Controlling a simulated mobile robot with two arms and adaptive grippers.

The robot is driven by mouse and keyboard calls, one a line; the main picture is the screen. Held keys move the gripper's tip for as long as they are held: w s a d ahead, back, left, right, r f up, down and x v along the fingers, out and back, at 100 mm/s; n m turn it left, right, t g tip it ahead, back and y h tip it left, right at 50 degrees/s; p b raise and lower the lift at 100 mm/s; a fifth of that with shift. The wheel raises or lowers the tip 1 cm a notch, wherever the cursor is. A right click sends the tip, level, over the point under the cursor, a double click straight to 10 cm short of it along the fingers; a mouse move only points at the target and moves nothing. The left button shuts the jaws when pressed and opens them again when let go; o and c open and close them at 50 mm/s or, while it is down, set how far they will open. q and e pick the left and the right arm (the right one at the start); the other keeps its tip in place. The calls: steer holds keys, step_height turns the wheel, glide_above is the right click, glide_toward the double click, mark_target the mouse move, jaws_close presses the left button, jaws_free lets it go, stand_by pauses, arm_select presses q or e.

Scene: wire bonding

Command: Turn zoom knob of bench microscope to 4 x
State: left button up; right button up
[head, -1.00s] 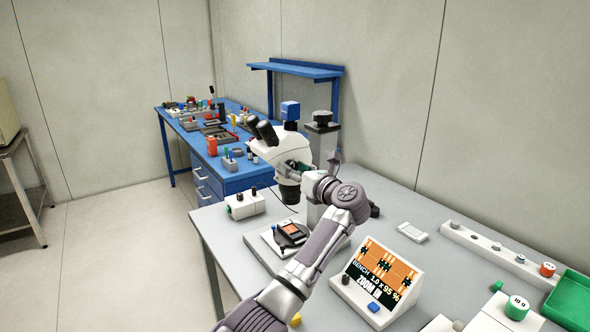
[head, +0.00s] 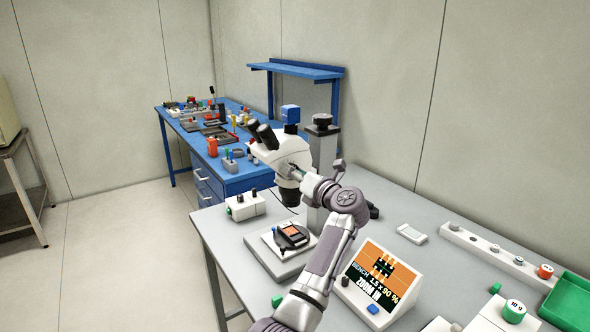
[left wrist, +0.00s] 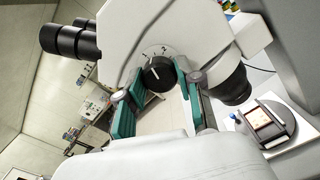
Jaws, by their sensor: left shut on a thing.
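The white bench microscope (head: 279,151) stands on the grey bench, its black eyepieces toward the upper left. In the left wrist view its dark round zoom knob (left wrist: 158,75) has a white pointer line and a marked scale above it. My left gripper (left wrist: 152,83) has its teal fingers on either side of the knob and is shut on it. In the head view my left gripper (head: 297,171) is at the microscope's side and hides the knob. The display (head: 381,278) reads "BENCH 1.5 x 90 %" and "ZOOM IN". My right gripper is out of view.
A stage with a small dark device (head: 290,235) sits below the microscope. A white box (head: 245,206) stands at its left. A phone-like white object (head: 412,234), a weight rail (head: 490,244) and a green tray (head: 570,300) lie to the right.

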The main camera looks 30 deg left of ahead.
arm_select(q)
steer(key=shift+m+p, duration=10.55)
steer(key=shift+m, duration=4.95)
steer(key=o, duration=1.2)
steer(key=shift+c, duration=0.2)
